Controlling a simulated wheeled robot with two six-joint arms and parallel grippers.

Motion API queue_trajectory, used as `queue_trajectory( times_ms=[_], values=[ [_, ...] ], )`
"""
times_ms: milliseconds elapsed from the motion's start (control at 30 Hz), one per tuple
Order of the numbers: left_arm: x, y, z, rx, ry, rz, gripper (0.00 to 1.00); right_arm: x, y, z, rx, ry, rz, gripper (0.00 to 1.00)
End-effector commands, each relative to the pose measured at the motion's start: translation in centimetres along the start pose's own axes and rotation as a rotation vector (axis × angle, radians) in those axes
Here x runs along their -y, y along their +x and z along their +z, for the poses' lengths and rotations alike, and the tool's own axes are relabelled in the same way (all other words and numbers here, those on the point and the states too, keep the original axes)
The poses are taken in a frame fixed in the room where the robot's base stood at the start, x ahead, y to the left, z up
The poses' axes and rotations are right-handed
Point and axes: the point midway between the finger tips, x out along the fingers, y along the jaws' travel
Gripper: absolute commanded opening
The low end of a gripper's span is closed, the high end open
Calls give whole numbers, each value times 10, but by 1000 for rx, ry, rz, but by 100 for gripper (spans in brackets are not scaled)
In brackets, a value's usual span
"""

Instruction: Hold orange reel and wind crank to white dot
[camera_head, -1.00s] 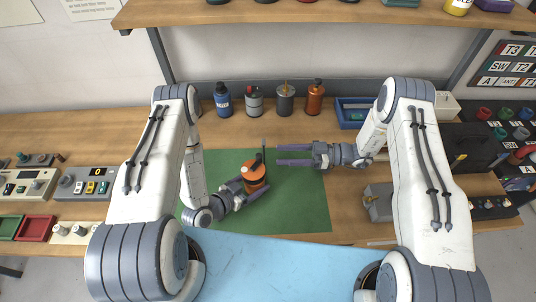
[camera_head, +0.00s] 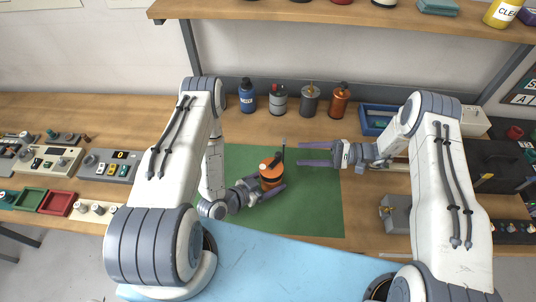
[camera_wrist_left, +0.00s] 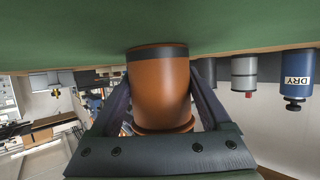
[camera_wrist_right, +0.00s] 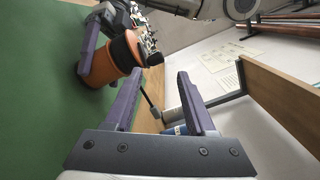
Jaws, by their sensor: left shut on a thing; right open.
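The orange reel (camera_head: 270,172) stands on the green mat (camera_head: 310,212) in the head view. My left gripper (camera_head: 266,186) is shut around its body from the front left; the left wrist view shows the reel (camera_wrist_left: 158,88) between both fingers. A dark crank (camera_head: 283,150) with an upright grey handle rises at the reel's upper right. My right gripper (camera_head: 300,154) is open and empty, level, just right of the crank handle and apart from it. The right wrist view shows the reel (camera_wrist_right: 108,62) and crank handle (camera_wrist_right: 150,104) beyond the fingers. I cannot make out the white dot.
Blue, grey, dark and copper bottles (camera_head: 340,100) line the back of the bench. A blue tray (camera_head: 376,118) stands behind my right gripper. A grey box (camera_head: 396,212) lies right of the mat. The mat's right part is clear.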

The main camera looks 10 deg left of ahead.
Motion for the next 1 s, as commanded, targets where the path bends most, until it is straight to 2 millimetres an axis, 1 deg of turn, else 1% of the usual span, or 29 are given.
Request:
queue_trajectory(
  times_ms=[100, 300, 400, 500, 667, 767, 867, 1000],
  values=[
    [0, 0, -1, -2, 0, 0, 0, 0, -1, 0, 12, 243, 11, 55],
    [0, 0, -1, -2, 0, 0, 0, 1, -2, -1, 25, 643, 33, 55],
    [0, 0, -1, -2, 0, 0, 0, 1, -3, -2, 27, 803, 44, 55],
    [0, 0, -1, -2, 0, 0, 0, 1, -3, -2, 27, 919, 53, 55],
    [0, 0, -1, -2, 0, 0, 0, 1, -2, -2, 28, 1019, 60, 55],
    [0, 0, -1, -2, 0, 0, 0, 1, 4, -1, 29, 1035, 62, 55],
    [0, 0, -1, -2, 0, 0, 0, 0, 19, 0, 30, 1037, 64, 55],
    [0, 0, -1, -2, 0, 0, 0, 0, 47, 1, 30, 1035, 64, 55]
  ],
)
